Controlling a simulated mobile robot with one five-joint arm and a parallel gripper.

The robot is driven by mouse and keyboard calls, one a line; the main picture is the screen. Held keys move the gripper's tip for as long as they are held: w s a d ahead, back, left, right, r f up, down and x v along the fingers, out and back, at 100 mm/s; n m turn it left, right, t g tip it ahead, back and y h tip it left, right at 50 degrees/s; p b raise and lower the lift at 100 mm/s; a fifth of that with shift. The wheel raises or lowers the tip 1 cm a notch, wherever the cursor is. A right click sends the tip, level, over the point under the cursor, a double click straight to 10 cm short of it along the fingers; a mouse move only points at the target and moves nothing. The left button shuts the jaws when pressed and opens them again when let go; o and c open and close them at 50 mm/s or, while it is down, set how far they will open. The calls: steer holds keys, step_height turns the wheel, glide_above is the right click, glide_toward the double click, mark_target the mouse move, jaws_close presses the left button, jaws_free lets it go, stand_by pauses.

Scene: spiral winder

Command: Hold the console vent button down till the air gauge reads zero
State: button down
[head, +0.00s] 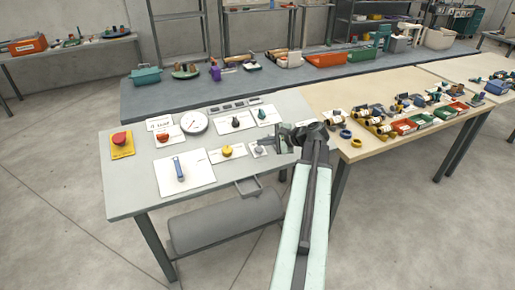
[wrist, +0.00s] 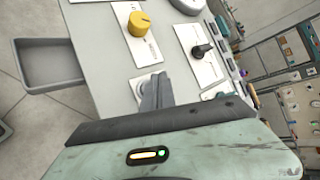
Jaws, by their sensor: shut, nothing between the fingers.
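The console is a pale grey table (head: 130,190) with several controls. A small grey round button on a white plate (head: 258,150) sits near its right front edge and may be the vent button; its label is unreadable. The round white gauge (head: 194,123) stands behind; its needle reading is too small to tell. My gripper (head: 278,146) is shut and empty, just right of the grey button in the head view. In the wrist view, its closed fingers (wrist: 155,90) cover most of a small white plate (wrist: 140,84); the button there is hidden and contact cannot be told.
A yellow knob (head: 227,150), black knob (head: 236,122), green knob (head: 262,115), blue lever (head: 179,170) and red mushroom button (head: 121,140) surround the plate. A grey tank (head: 225,222) lies below. A wooden table (head: 375,95) with parts stands right.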

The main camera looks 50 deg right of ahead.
steer(key=r+p, duration=0.1)
steer(key=r, duration=0.1)
steer(key=s+r+p, duration=0.1)
steer(key=p, duration=0.1)
steer(key=shift+a+r, duration=0.2)
steer(key=shift+r, duration=0.2)
steer(key=shift+s, duration=0.15)
